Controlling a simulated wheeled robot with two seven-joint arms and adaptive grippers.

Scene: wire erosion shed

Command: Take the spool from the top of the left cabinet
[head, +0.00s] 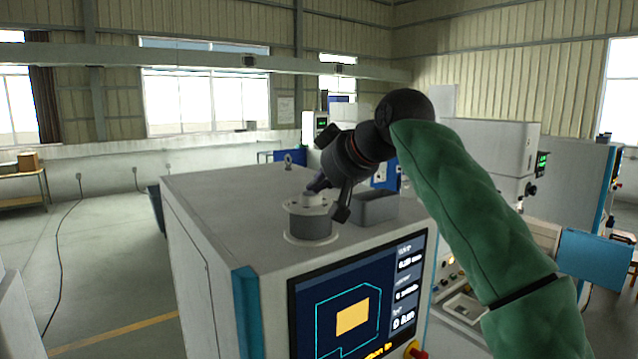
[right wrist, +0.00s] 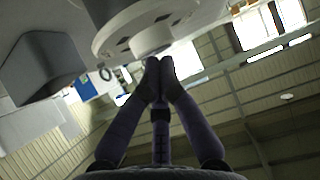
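The spool (head: 311,224), pale grey with a round flange and a small raised hub, sits upright on top of the left cabinet (head: 230,205). It also shows in the right wrist view (right wrist: 120,40), where its flange and hub fill the upper middle. My right gripper (head: 317,186) reaches in from the right and points down at the hub. In the right wrist view its fingertips (right wrist: 159,68) come together right at the hub, with nothing visible between them. Whether they touch the hub I cannot tell. My left gripper is not in view.
A grey open box (head: 375,208) stands on the cabinet top just right of the spool. A small ring bolt (head: 288,160) stands near the back edge. The cabinet top is clear to the left. A screen (head: 360,305) and red button (head: 416,351) are on its front.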

